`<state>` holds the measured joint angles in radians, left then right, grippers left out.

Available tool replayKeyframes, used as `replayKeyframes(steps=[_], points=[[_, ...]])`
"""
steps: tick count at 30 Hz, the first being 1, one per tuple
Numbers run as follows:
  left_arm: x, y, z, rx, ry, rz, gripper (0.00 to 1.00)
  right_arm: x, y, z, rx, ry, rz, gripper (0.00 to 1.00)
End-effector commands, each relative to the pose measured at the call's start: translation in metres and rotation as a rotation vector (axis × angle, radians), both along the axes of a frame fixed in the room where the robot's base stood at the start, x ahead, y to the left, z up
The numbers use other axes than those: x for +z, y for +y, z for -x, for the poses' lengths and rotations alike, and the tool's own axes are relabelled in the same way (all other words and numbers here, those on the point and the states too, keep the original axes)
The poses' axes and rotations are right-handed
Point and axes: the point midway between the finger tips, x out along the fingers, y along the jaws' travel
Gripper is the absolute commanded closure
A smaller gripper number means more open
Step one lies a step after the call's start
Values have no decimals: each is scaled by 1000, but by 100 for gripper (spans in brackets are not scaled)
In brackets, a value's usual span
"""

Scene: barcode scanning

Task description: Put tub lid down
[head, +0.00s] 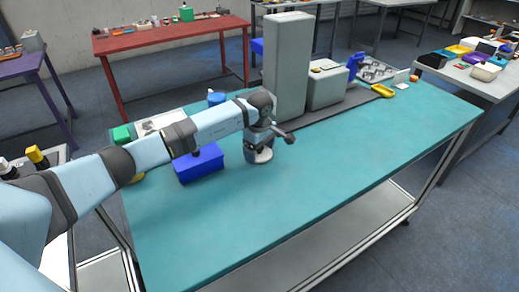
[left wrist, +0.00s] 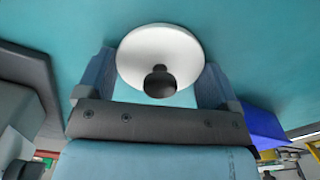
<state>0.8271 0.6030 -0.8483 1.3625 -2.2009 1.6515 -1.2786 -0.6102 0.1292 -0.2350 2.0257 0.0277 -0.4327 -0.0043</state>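The tub lid is a white disc with a black knob. In the head view the lid (head: 259,156) appears to lie on the teal tabletop, right of the blue box. My left gripper (head: 262,143) is directly above it and hides part of it. In the left wrist view the lid (left wrist: 160,45) shows between the tips of my left gripper (left wrist: 158,80). Its fingers are wide apart, one on each side of the lid, and the knob stands free between them. I cannot tell whether they touch the rim. My right gripper is not in view.
A blue box (head: 200,164) stands close left of the lid. A tall grey block (head: 288,65) and a grey machine (head: 327,87) stand behind. A yellow tray (head: 383,90) lies farther right. The teal table (head: 330,180) is clear to the front and right.

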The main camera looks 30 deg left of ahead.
Motion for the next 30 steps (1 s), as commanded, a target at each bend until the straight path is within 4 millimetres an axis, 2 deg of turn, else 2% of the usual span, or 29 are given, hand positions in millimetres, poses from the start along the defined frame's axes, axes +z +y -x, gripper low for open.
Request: replayKeyframes(steps=[8, 12, 17, 24, 30], points=[[1, 0, 0, 0, 0, 0, 0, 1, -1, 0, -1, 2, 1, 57], [9, 0, -1, 0, -2, 0, 0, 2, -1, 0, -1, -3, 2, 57], [37, 0, -1, -1, -4, -1, 0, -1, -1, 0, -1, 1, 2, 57], [89, 0, -1, 0, -4, 0, 0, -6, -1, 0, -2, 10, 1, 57], [116, 0, 0, -1, -1, -1, 0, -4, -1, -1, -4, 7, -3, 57]])
